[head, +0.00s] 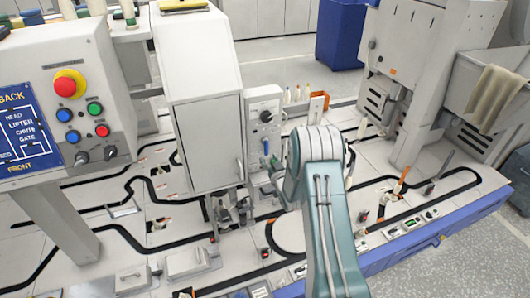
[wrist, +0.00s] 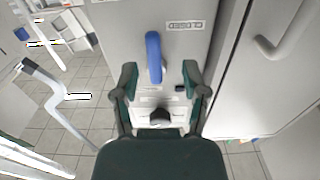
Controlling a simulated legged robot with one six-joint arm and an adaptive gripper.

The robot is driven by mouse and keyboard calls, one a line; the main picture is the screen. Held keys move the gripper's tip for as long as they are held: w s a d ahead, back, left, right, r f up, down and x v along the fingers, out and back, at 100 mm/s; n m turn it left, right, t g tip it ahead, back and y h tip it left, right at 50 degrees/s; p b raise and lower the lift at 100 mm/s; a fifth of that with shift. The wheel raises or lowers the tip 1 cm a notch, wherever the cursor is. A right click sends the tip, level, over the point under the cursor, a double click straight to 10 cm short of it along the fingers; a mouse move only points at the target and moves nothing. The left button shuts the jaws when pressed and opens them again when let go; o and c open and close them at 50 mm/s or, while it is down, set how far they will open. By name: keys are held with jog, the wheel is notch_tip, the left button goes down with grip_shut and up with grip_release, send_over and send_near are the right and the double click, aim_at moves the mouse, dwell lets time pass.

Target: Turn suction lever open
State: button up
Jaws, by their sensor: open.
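The suction lever, a blue handle (wrist: 153,58), stands upright on a light grey panel (wrist: 200,48) in the wrist view. In the head view a small blue lever (head: 266,147) shows on the front of the grey control box (head: 264,105), just left of my arm. My gripper (wrist: 160,72) is open, with one dark green finger on each side of the lever's lower part in the picture. No contact with the lever can be seen.
A tall grey cabinet (head: 203,130) stands left of the lever. A button console (head: 75,110) is at the far left. A dark knob (wrist: 160,117) sits below the lever. Black tracks (head: 290,225) run across the tray surface. A cabinet door handle (wrist: 285,35) is at right.

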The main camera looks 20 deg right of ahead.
aim_at(267, 153)
jog(key=w, duration=0.2)
jog(key=w+d, duration=0.1)
jog(key=w, duration=0.1)
jog(key=shift+w+f, duration=0.1)
jog(key=shift+w, duration=0.1)
jog(key=shift+w+a, duration=0.1)
jog(key=shift+w, duration=0.1)
jog(key=shift+a, duration=0.2)
jog(key=c, duration=0.5)
grip_shut()
jog(key=shift+d, duration=0.15)
